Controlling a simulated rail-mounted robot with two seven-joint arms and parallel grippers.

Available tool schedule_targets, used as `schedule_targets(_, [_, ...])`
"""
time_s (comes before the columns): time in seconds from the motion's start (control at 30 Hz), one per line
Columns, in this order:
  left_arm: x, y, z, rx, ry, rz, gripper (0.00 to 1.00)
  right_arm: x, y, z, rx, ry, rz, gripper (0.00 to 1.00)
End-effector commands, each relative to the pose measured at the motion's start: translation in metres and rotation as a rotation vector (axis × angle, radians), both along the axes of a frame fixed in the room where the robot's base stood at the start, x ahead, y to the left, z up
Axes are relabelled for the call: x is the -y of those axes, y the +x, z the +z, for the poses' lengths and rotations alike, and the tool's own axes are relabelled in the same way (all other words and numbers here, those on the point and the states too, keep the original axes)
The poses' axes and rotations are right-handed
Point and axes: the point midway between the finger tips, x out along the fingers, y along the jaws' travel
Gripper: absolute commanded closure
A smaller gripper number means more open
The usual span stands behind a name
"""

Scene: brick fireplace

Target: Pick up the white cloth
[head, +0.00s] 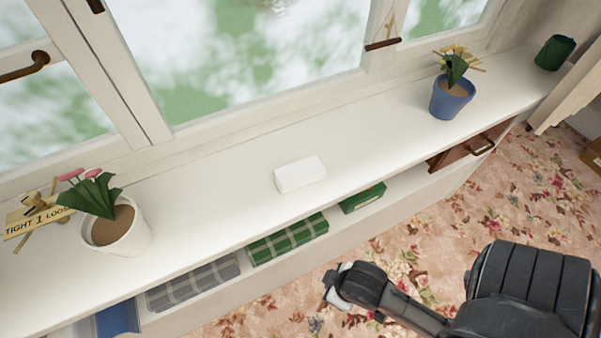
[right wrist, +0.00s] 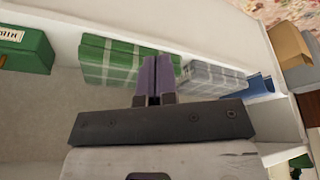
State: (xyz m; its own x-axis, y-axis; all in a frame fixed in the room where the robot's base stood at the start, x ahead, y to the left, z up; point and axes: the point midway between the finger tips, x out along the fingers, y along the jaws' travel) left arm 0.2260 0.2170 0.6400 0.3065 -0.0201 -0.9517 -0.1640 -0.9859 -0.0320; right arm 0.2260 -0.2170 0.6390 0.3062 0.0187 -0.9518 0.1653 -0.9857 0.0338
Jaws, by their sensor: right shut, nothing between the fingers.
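The white cloth (head: 300,174) looks like a small folded block and lies on the white window sill (head: 215,205), near the middle of the head view. It is not visible in the right wrist view. My right gripper (head: 332,288) is low in front of the shelf, below and to the right of the cloth and well apart from it. In the right wrist view its fingers (right wrist: 153,80) are together with nothing between them, pointing toward the shelf under the sill. My left gripper is in neither view.
A white pot (head: 125,236) with pink flowers stands left on the sill, a blue pot (head: 452,103) right. Below are a green plaid cloth (head: 288,239), a grey plaid cloth (head: 195,281) and a green box (head: 362,198). The sill around the white cloth is clear.

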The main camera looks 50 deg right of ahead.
Motion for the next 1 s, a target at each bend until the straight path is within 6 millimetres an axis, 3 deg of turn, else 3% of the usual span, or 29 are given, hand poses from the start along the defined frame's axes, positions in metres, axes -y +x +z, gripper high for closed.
schedule_targets(0.2, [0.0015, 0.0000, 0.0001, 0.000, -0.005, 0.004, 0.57, -0.0001, 0.0000, 0.0000, 0.000, 0.000, 0.000, 0.99])
schedule_targets(1.0, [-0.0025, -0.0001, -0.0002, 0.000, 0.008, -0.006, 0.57, -0.0001, -0.0002, -0.0001, 0.000, 0.000, 0.000, 0.22])
